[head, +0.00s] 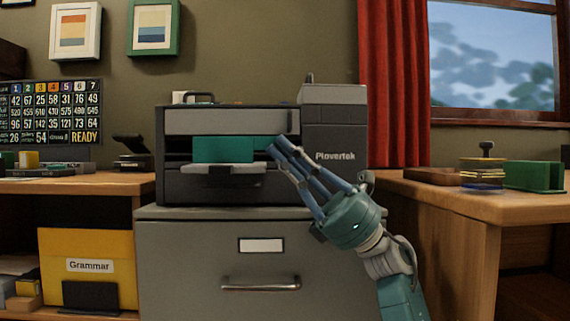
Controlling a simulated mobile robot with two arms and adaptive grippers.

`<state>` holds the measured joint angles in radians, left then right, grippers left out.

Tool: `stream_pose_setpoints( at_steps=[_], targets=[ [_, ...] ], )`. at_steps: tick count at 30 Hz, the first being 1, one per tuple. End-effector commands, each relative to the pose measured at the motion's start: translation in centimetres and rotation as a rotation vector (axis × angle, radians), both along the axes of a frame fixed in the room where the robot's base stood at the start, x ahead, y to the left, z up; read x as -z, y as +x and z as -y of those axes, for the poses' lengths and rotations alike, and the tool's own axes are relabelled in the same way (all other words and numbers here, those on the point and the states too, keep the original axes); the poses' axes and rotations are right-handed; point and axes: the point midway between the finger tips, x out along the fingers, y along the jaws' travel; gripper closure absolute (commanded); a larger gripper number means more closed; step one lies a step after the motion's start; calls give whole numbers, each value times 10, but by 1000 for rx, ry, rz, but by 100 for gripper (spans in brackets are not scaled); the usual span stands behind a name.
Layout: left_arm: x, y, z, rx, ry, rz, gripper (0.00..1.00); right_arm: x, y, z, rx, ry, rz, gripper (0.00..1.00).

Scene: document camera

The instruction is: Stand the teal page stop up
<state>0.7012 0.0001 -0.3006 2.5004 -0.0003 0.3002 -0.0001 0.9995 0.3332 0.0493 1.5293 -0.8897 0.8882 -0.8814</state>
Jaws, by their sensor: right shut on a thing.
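The teal page stop (223,149) shows as a flat rectangular plate facing me, rising above the pale output tray (210,169) of the grey-and-black Plovertek machine (335,122). My right gripper (276,147) reaches up from the lower right with its fingers pointing up and left. Its fingertips are at the right end of the tray opening, by the plate's right side. It is shut on the page stop, though the contact itself is hard to make out. My left gripper is not in view.
The machine stands on a grey drawer cabinet (190,245). Desks flank it, the right one (470,200) holding a green holder (535,176) and a stamp stack (486,170). A yellow Grammar box (88,250) sits on the lower left shelf.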

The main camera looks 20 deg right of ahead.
Motion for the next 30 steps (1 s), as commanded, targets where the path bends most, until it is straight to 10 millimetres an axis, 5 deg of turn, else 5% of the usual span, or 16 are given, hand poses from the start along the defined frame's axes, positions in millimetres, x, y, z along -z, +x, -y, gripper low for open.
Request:
stream_pose_setpoints(
  at_steps=[17, 21, 30],
  targets=[
    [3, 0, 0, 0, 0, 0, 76, 1, 0, -1, 1, -13, 34, 100],
    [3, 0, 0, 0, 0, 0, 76, 1, 0, -1, 1, -13, 34, 73],
    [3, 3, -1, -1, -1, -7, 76, 1, 0, 1, 2, -12, 33, 73]
  ],
)
